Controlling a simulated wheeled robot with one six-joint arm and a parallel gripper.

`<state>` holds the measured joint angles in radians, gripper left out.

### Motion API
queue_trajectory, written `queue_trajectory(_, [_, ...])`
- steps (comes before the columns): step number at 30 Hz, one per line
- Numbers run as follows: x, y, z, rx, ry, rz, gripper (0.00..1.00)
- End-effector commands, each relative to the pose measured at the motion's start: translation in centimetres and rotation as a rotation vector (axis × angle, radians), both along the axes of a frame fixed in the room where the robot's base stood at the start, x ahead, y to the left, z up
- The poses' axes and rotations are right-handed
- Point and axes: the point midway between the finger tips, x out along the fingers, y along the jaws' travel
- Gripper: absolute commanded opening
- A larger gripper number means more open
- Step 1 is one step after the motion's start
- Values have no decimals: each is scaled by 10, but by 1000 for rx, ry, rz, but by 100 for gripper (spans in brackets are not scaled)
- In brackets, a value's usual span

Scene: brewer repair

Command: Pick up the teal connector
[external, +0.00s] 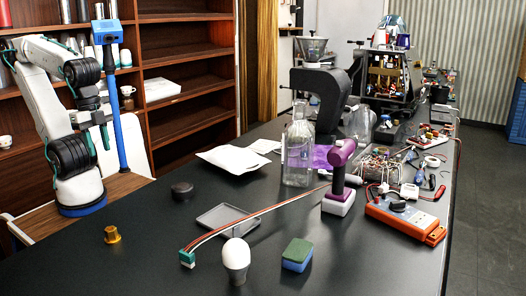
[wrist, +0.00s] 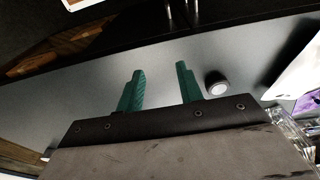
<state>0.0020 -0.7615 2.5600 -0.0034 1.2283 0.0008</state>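The teal connector (external: 187,258) lies on the dark table near the front in the external view. It is a small teal and white block, with a bundle of red, white and dark wires running from it to the back right. I cannot make it out in the wrist view. My gripper (external: 98,146) is raised at the left, above the table's far left side and well away from the connector. In the wrist view my gripper (wrist: 158,70) shows two teal fingers spread apart with nothing between them.
A round black puck (external: 182,189), yellow-brown knob (external: 112,234), grey tray (external: 226,217), white bulb (external: 236,255) and green-blue sponge (external: 297,254) surround the connector. A purple-handled tool (external: 339,170) and glass bottle (external: 299,150) stand farther back.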

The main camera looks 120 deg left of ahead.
Motion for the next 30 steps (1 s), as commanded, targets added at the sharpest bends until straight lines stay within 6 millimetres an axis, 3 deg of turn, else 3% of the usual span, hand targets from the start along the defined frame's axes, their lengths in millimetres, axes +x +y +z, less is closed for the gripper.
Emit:
queue_trajectory(8, [0, 0, 0, 0, 0, 0, 36])
queue_trajectory(9, [0, 0, 0, 0, 0, 0, 39])
queue_trajectory(11, [0, 0, 0, 0, 0, 0, 56])
queue_trajectory(21, [3, -1, 1, -12, 10, 14, 56])
queue_trajectory(26, [28, -13, 7, -98, 80, 110, 56])
queue_trajectory(30, [69, -29, 12, -225, 186, 263, 56])
